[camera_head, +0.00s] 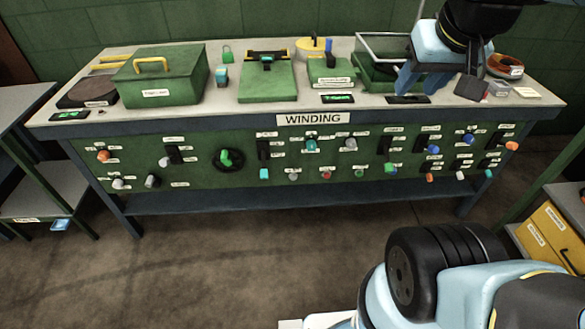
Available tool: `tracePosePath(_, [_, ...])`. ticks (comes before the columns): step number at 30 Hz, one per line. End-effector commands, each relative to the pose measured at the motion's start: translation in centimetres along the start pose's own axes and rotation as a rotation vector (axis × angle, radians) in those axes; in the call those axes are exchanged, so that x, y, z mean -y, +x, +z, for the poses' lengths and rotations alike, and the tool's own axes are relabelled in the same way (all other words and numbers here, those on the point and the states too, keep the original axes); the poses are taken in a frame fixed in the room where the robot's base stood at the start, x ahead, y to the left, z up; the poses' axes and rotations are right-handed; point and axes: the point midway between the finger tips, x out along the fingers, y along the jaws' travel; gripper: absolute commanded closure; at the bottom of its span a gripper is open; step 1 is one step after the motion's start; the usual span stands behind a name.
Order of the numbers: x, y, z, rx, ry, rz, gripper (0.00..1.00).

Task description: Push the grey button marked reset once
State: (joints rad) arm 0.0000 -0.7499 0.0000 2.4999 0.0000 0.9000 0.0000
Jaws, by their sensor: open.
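The green front panel (310,160) under the WINDING sign carries several small buttons and knobs. Grey or pale ones include a round button (293,176) low in the middle, one (350,143) right of centre and one (118,183) at the lower left. Their labels are too small to read, so I cannot tell which is marked reset. My gripper (430,80) is at the upper right, above or in front of the bench top. It is open, its fingers pointing down, and well apart from these grey buttons.
The bench top (225,115) holds a green lidded box (163,80), a green press-like block (267,80) and an open green box (380,70) close to my gripper. A yellow drawer unit (550,232) stands at the right. Floor in front is clear.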

Motion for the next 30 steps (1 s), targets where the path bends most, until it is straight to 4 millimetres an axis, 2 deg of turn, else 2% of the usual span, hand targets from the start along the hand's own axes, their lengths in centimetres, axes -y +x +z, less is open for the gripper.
tracePosePath(1, [0.0,0.0,0.0,0.0,0.0,0.0,0.6])
tracePosePath(14, [0.0,0.0,0.0,0.0,0.0,0.0,1.0])
tracePosePath(30, [0.0,0.0,0.0,0.0,0.0,0.0,1.0])
